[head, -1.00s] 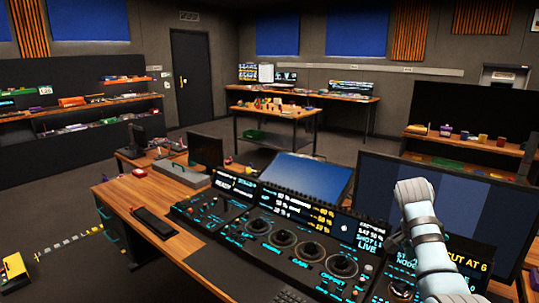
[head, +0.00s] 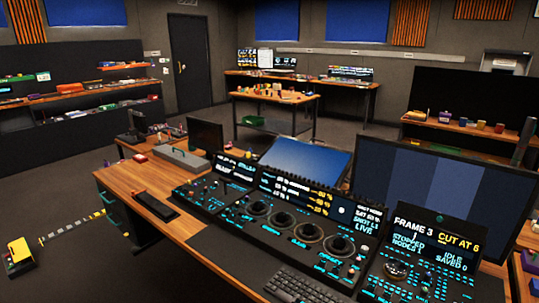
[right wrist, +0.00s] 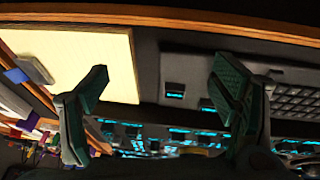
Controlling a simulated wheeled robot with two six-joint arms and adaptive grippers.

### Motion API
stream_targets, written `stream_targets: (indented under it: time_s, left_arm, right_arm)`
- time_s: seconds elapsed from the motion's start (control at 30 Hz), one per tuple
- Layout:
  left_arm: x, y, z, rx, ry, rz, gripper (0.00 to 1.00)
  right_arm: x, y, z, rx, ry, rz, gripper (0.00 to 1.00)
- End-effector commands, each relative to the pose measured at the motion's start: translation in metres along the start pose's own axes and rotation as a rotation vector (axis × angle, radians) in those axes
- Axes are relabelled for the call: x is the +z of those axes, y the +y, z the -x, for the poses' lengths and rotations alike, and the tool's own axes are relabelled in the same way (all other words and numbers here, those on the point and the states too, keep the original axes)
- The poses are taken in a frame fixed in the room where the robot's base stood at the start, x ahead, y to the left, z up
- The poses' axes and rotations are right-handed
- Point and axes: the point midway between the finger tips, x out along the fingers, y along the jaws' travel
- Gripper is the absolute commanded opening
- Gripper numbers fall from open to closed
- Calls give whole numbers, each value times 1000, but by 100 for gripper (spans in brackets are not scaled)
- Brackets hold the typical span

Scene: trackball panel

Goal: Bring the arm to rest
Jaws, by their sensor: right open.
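The black trackball panel (head: 290,225) lies along the wooden desk in the head view, with several round dark trackballs in a row and lit cyan labels. A smaller control unit (head: 415,262) stands at its right end; its screen reads "FRAME 3", "CUT AT 6", "STOPPED" and "IDLE". No arm shows in the head view. In the right wrist view my right gripper (right wrist: 160,88) has its two fingers wide apart with nothing between them. Cyan-lit panel keys (right wrist: 175,95) show behind the fingers. My left gripper is in neither view.
A large monitor (head: 430,195) stands behind the panel at the right. A keyboard (head: 300,285) lies at the desk's front, also visible in the wrist view (right wrist: 290,100). A dark flat device (head: 155,206) lies at the desk's left. Floor at the left is mostly open, with a yellow case (head: 20,255).

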Motion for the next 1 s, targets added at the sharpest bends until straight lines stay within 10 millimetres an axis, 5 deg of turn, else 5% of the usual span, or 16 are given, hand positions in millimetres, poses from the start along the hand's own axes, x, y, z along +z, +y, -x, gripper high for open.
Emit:
stream_targets:
  time_s: [0.1,0.3,0.57,0.83,1.0]
  left_arm:
    - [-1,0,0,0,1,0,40]
    - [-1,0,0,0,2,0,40]
    - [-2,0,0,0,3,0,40]
    - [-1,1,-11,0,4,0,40]
    - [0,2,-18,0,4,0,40]
  right_arm:
    - [54,14,-2,-49,1,163,80]
    - [129,37,17,-139,16,407,80]
    - [197,62,64,-240,45,647,80]
    - [218,51,-33,-225,-2,645,80]
    - [248,54,-104,-213,-41,640,80]
